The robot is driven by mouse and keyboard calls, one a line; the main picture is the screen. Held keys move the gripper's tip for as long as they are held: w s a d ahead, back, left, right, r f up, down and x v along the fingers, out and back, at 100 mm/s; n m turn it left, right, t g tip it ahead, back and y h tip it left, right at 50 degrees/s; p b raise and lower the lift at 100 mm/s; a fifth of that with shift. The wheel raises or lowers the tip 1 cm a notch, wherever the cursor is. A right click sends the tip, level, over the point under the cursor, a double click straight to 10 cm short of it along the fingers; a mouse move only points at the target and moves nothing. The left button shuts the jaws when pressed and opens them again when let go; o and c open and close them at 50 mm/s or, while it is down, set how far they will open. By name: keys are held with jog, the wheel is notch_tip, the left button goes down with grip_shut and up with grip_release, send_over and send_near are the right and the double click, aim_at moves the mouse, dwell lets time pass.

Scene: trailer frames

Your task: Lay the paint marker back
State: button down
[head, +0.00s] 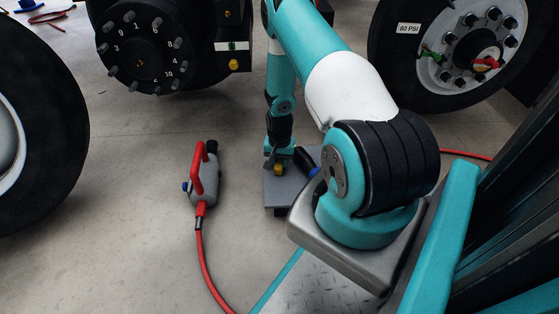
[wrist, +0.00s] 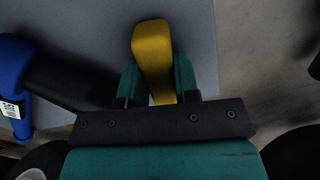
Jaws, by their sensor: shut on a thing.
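The paint marker, a yellow bar-like thing (wrist: 152,45), is held between the two teal fingers of my gripper (wrist: 157,80) in the wrist view. My gripper is shut on it. The yellow end sticks out past the fingertips, over a flat grey surface. In the head view the yellow thing (head: 279,169) shows small beside my gripper (head: 272,160), low over the grey board (head: 281,192). I cannot tell whether the marker touches the board. My arm hides part of the board's right side.
A black tool with a blue end (wrist: 15,85) lies left of my gripper in the wrist view. A grey tool with a red handle (head: 204,177) and red hose (head: 206,257) stands on the floor left of the board. Large wheels (head: 45,115) stand around. Floor between is clear.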

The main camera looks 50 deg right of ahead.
jog(key=c, duration=0.8)
grip_release()
notch_tip(320, 180, up, 17)
jog(key=p, duration=0.9)
jog(key=shift+r, duration=0.2)
jog(key=w+a+r+n+t+y+p, duration=0.15)
jog(key=a+r+n, duration=0.25)
jog(key=a+r, duration=0.7)
jog(key=w+a+r+n+y+p, duration=0.1)
jog(key=w+a+r+n+p, duration=0.2)
jog(key=a+r, duration=0.85)
jog(key=s+a+r+n+g+y+p, duration=0.2)
jog(key=s+a+r+n, duration=1)
jog(key=s+a+r, duration=0.55)
jog(key=shift+t, duration=0.25)
jog(key=r+p, duration=1.2)
jog(key=r, duration=0.1)
jog(key=s+d+r+p, duration=0.1)
jog(key=r+p, duration=1.2)
jog(key=s+r+p, duration=0.1)
jog(key=r+p, duration=1.1)
jog(key=r, duration=0.1)
jog(key=shift+s+d+r+p, duration=0.1)
jog(key=shift+d+r+p, duration=0.05)
jog(key=shift+d+p, duration=0.15)
